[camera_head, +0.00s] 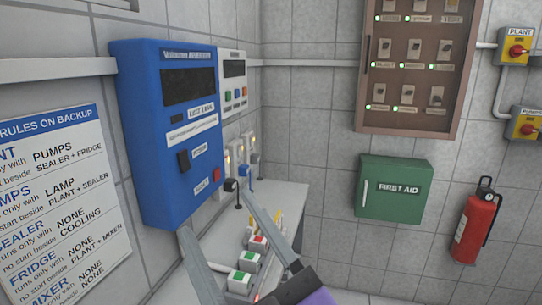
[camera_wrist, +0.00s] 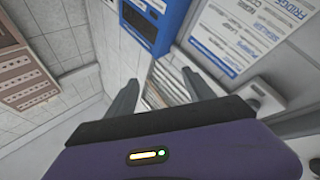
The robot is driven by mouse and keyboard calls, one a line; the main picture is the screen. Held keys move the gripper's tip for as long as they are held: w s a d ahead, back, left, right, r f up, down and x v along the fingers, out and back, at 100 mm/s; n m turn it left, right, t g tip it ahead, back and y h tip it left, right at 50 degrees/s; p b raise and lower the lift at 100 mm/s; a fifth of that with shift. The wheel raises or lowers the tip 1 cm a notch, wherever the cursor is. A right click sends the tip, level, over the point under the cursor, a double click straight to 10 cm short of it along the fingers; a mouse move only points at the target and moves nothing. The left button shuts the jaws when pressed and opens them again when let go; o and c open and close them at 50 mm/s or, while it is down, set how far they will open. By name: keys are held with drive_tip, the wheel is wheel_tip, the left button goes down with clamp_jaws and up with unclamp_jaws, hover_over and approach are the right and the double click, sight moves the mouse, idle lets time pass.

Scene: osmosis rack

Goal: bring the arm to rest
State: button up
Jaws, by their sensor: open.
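My gripper (camera_head: 217,215) is in the lower middle of the head view, in front of the bench and just below the blue panel. Its two grey fingers are spread apart with nothing between them. In the wrist view my gripper (camera_wrist: 162,76) also shows open and empty, with its purple body across the bottom. The arm behind the gripper is mostly out of view.
A blue wall unit (camera_head: 170,130) juts out close above the fingers. A bench (camera_head: 285,200) with switches and small buttons lies behind them. A rules sign (camera_head: 60,200) is at left. A first aid box (camera_head: 394,188), brown switch cabinet (camera_head: 412,125) and extinguisher (camera_head: 474,228) are at right.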

drive_tip(key=s+d+f+m+h, duration=0.3)
drive_tip(key=d+f+m+h, duration=0.3)
drive_tip(key=f, duration=0.4)
drive_tip(key=s+d+f+m+h, duration=0.4)
drive_tip(key=d+f, duration=0.3)
drive_tip(key=f, duration=0.4)
drive_tip(key=s+d+f+m+g+h, duration=0.1)
drive_tip(key=s+d+f, duration=0.4)
drive_tip(key=s, duration=0.5)
drive_tip(key=s+d+f+m+g+h, duration=0.2)
drive_tip(key=s+d+f, duration=0.4)
drive_tip(key=s, duration=0.4)
drive_tip(key=shift+d+f+g+h+p, duration=0.15)
drive_tip(key=shift+d+g+h+p, duration=0.35)
drive_tip(key=shift+h, duration=0.1)
